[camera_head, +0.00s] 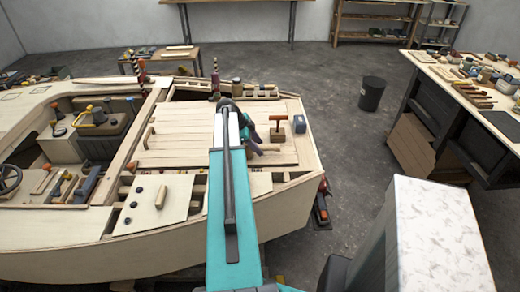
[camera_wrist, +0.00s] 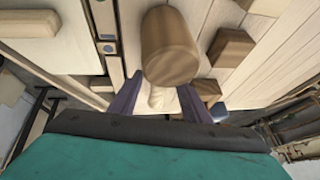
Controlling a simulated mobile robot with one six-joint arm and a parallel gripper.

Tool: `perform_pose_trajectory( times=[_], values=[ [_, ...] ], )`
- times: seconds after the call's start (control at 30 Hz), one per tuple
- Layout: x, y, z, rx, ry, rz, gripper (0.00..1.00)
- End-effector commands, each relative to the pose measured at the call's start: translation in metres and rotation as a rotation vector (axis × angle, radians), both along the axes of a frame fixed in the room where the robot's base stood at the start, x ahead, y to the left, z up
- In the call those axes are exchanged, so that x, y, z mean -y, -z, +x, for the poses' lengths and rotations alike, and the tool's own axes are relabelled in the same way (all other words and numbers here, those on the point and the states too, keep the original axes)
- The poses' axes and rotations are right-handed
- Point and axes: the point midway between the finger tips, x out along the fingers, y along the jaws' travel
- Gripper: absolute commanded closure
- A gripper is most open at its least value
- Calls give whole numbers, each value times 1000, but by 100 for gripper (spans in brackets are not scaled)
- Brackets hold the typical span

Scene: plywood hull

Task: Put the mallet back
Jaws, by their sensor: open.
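In the wrist view, the mallet shows as a thick brown wooden cylinder head (camera_wrist: 168,45) with a pale handle (camera_wrist: 160,98) below it. My gripper (camera_wrist: 160,103) is open, with one dark purple finger on each side of the handle. I cannot tell whether either finger touches it. In the head view my gripper (camera_head: 263,149) is low over the plank deck, partly behind my teal arm. I cannot make out the mallet there; my arm hides part of the deck.
A T-shaped wooden piece (camera_head: 278,128) and a dark blue-grey block (camera_head: 299,124) stand on the deck right of my gripper. Wooden blocks (camera_wrist: 232,47) lie near the mallet. A tool-covered workbench (camera_head: 440,72) is at the right. A black bin (camera_head: 372,94) stands on open floor.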

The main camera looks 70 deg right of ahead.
Motion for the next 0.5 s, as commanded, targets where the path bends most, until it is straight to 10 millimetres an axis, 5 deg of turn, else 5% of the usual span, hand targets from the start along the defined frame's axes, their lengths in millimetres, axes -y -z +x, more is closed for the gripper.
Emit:
perform_pose_trajectory(
  times=[0.5],
  values=[
    [-19, -53, 24, 0, 0, -1, 57]
  ],
)
